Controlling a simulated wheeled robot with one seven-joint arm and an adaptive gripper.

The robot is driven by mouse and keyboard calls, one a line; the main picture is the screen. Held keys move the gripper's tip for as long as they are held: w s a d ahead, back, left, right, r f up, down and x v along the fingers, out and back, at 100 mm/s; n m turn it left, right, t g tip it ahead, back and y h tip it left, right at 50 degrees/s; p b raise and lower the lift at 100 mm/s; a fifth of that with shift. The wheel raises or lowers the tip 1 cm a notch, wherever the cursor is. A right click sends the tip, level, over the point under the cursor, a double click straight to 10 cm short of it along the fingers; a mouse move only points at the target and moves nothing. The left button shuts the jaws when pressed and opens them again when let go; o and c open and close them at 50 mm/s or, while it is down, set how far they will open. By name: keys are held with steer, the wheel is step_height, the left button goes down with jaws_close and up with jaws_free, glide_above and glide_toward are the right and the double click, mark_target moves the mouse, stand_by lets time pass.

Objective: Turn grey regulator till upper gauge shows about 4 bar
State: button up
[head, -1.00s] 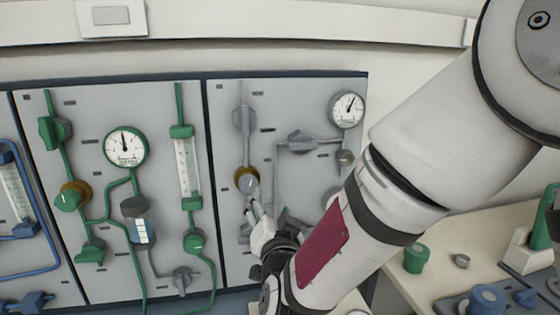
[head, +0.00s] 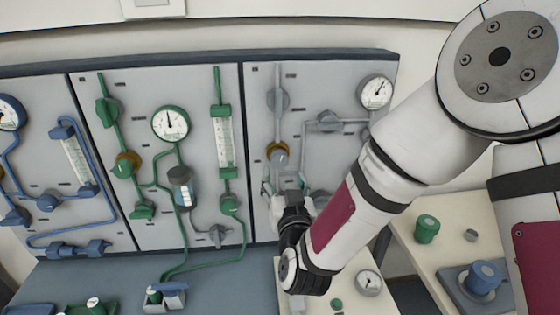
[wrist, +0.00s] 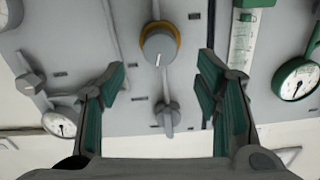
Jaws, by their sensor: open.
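The grey regulator (head: 277,155) is a round knob with a brass-coloured ring on the right-hand panel. It also shows in the wrist view (wrist: 159,46), with a pale mark on its face. My gripper (wrist: 160,78) is open and empty, its green-lined fingers spread wider than the knob. In the head view my gripper (head: 284,187) is just below the regulator, apart from it. The upper gauge (head: 376,92) is at the panel's top right, its needle pointing up and right; its numbers are too small to read. It also shows in the wrist view (wrist: 60,124).
A grey valve (head: 278,100) is above the regulator, and another (head: 323,122) is to its right, joined by grey pipes. A panel with green fittings and a green-rimmed gauge (head: 171,124) is on the left. My arm hides the panel's lower right.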

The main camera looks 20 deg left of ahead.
mark_target(280, 162)
steer(key=x, duration=0.8)
steer(key=c, duration=1.2)
